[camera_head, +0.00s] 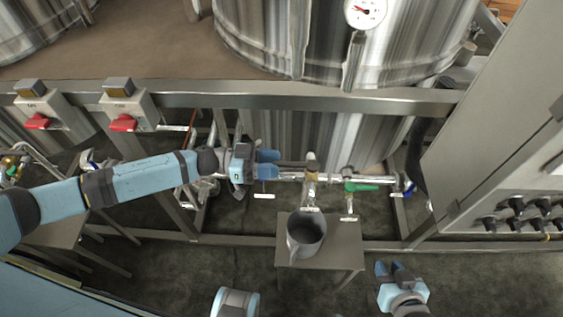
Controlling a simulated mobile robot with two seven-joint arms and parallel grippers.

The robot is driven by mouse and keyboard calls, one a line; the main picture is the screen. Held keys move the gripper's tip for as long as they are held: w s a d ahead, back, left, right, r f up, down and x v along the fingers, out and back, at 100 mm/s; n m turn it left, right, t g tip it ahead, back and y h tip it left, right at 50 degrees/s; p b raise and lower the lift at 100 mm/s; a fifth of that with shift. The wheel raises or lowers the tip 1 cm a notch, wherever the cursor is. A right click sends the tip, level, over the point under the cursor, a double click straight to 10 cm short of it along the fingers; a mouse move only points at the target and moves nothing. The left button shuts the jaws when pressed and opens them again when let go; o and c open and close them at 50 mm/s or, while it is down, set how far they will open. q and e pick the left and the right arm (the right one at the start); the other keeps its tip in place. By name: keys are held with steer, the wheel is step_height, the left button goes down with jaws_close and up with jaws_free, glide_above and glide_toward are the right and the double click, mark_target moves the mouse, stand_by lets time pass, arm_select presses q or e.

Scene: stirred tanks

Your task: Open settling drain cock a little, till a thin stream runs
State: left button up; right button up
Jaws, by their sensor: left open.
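A pipe with several cocks runs along the front of the large steel tank, each with a small white tag too small to read. No stream can be made out. My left gripper (272,164) is open at the pipe, left of the brass cock; contact cannot be told. My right gripper (389,267) is low at the right, away from the pipe, its jaw gap unclear.
The jug stands on a small metal table (343,249). A steel frame rail (270,96) crosses above the pipe. Two boxes with red switches (122,122) are at the left. A grey control cabinet (490,150) bounds the right side. A dial gauge (366,12) is on the tank.

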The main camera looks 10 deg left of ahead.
mark_target(292, 165)
arm_select(q)
steer(key=shift+w+d, duration=0.15)
steer(key=shift+d, duration=0.55)
steer(key=shift+w+d, duration=0.15)
steer(key=shift+d, duration=0.5)
jaws_close()
